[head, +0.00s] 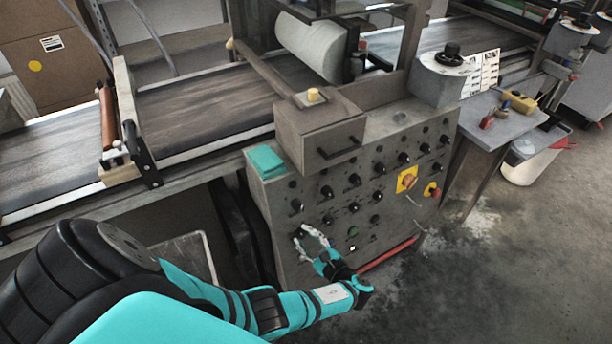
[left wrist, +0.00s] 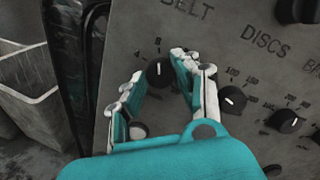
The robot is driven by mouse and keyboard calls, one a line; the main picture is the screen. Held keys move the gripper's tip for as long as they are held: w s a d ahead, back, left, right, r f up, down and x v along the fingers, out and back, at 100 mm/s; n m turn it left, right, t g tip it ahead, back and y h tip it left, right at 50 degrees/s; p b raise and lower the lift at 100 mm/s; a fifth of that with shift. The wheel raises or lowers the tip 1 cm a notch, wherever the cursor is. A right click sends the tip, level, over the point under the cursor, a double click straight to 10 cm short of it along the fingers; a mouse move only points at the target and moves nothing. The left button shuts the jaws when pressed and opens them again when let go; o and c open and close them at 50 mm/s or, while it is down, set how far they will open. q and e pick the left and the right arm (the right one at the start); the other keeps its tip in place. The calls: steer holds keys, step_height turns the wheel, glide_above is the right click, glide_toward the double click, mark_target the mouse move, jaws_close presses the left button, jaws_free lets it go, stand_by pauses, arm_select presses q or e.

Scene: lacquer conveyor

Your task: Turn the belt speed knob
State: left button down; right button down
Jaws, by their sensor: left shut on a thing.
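The belt speed knob (left wrist: 159,73) is a round black knob with a white pointer line, below the word BELT on the grey control panel (left wrist: 235,45). A scale with numbers runs around it. In the left wrist view the pointer is near the 8, close to straight up. My left gripper (left wrist: 157,70) has its two fingers on either side of the knob and is shut on it. In the head view the left gripper (head: 308,236) is at the panel's lower left, and its fingers partly hide the knob. My right gripper is not in view.
Other black knobs stand right of the belt knob, such as the DISCS knob (left wrist: 232,98). A yellow-backed red-orange switch (head: 407,180) and a green button (head: 352,248) are on the panel. A red bar (head: 387,254) runs along its lower edge. The conveyor belt (head: 205,108) lies behind.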

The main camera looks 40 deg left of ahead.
arm_select(q)
steer(key=m, duration=0.5)
steer(key=shift+m+t+p, duration=0.3)
steer(key=shift+m+p, duration=0.05)
steer(key=shift+m, duration=0.05)
steer(key=shift+f+m+t+p, duration=0.1)
steer(key=shift+m+t+p, duration=0.25)
steer(key=shift+m, duration=1.85)
steer(key=c, duration=1)
jaws_free()
steer(key=shift+o, duration=0.2)
steer(key=shift+s+d, duration=0.1)
steer(key=v, duration=0.7)
steer(key=shift+d+f, duration=0.1)
steer(key=shift+f, duration=0.05)
